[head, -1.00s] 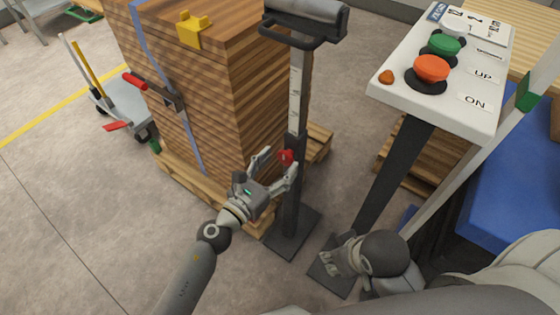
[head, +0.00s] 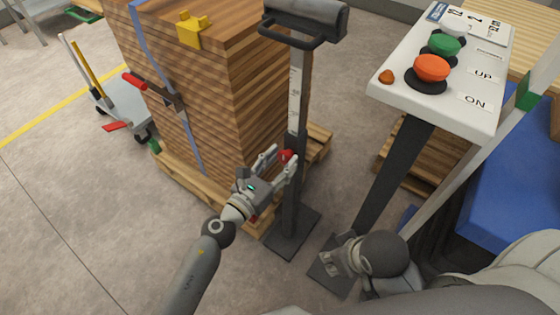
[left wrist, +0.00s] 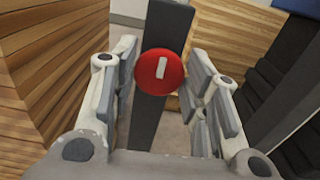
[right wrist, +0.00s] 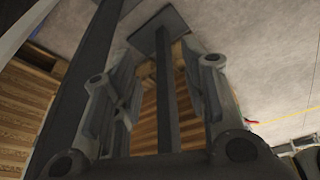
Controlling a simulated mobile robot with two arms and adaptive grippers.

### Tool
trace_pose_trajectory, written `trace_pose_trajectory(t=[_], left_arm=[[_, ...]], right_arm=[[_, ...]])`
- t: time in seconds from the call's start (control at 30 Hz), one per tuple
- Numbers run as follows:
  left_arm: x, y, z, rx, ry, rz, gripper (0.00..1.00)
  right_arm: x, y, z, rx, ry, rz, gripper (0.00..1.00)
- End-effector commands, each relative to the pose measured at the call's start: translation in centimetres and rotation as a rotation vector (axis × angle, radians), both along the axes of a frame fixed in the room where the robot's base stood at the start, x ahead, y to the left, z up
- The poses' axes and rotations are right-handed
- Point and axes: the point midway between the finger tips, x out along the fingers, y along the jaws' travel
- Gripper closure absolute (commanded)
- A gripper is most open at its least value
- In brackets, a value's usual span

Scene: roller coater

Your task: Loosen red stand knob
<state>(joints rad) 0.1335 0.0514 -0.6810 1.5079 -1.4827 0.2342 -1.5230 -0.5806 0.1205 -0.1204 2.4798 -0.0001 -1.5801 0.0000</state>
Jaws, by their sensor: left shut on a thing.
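The red stand knob (head: 287,155) sits on the dark upright post of the roller stand (head: 295,190). In the left wrist view the knob (left wrist: 160,72) is a round red disc with a pale bar mark, in front of the dark post. My left gripper (head: 280,157) is at the knob, with one finger on each side, shut on it. Its fingers hide part of the knob's side in the head view. My right gripper (head: 330,257) is low, near the foot of the control panel's post, away from the knob. In the right wrist view its fingers (right wrist: 160,70) are apart and empty.
A strapped wood stack (head: 240,110) on a pallet stands just behind and left of the stand. A control panel (head: 450,70) with green and orange buttons stands at right on a dark post. A trolley (head: 120,105) is at far left. The floor at lower left is clear.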

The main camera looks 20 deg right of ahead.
Motion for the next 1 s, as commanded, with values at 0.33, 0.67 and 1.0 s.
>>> trace_pose_trajectory(t=[0.33, 0.67, 1.0], left_arm=[[0.1, 0.1, 0.0, -0.101, 0.132, 0.001, 0.82], [0.2, 0.2, -0.1, -0.286, 0.372, 0.001, 0.82], [0.3, 0.2, -0.1, -0.486, 0.628, 0.001, 0.82]], right_arm=[[0.0, 0.0, 0.6, 0.0, 0.0, 0.0, 0.6], [0.1, 0.0, 1.6, 0.001, -0.004, -0.001, 0.6], [1.2, 0.2, -2.7, 0.0, 0.022, 0.001, 0.6]])
